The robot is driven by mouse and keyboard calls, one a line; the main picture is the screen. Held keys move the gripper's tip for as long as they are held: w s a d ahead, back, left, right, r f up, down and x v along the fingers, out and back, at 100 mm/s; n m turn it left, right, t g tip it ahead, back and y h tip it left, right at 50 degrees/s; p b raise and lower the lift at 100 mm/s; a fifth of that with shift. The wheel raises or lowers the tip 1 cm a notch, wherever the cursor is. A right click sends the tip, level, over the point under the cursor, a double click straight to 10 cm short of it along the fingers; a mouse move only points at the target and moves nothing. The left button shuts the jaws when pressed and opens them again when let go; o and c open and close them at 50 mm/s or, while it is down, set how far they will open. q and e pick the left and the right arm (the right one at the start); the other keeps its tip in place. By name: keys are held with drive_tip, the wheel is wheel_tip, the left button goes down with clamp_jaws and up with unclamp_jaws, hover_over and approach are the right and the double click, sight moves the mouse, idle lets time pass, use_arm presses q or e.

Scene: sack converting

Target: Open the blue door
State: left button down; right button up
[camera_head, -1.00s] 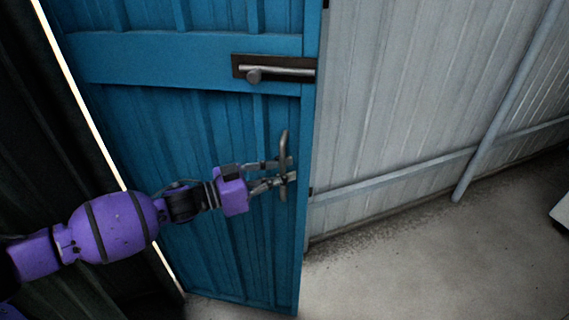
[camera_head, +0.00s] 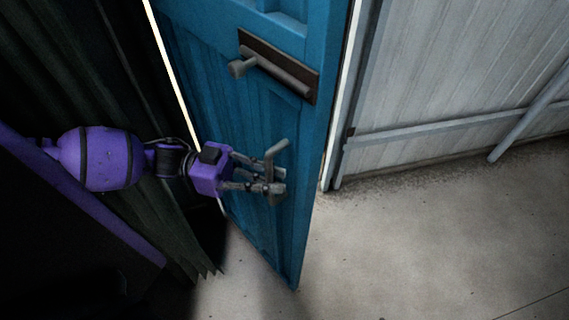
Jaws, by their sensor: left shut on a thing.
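The blue door (camera_head: 247,120) stands ajar, its right edge swung out toward me and apart from the frame at the right. A sliding bolt on a dark plate (camera_head: 279,68) sits on its upper part. A grey handle (camera_head: 271,158) sits lower, near the door's free edge. My left gripper (camera_head: 279,188) reaches in from the left and is shut on the handle, with the fingers around its lower part. My right gripper is not in view.
A pale corrugated wall (camera_head: 440,80) with a rail and a slanting pole (camera_head: 528,117) stands at the right. Dark ribbed panelling (camera_head: 80,60) fills the left. The concrete floor (camera_head: 420,240) is clear in front of the door.

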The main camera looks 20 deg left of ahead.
use_arm(q)
drive_tip(key=shift+s+a+g, duration=0.3)
drive_tip(key=shift+s+a, duration=0.3)
drive_tip(key=shift+s, duration=0.1)
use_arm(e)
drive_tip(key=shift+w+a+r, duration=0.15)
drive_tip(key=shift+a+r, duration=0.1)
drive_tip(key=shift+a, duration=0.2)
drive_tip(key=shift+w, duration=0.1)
use_arm(q)
drive_tip(key=c, duration=1.8)
unclamp_jaws()
drive_tip(key=shift+o, duration=0.2)
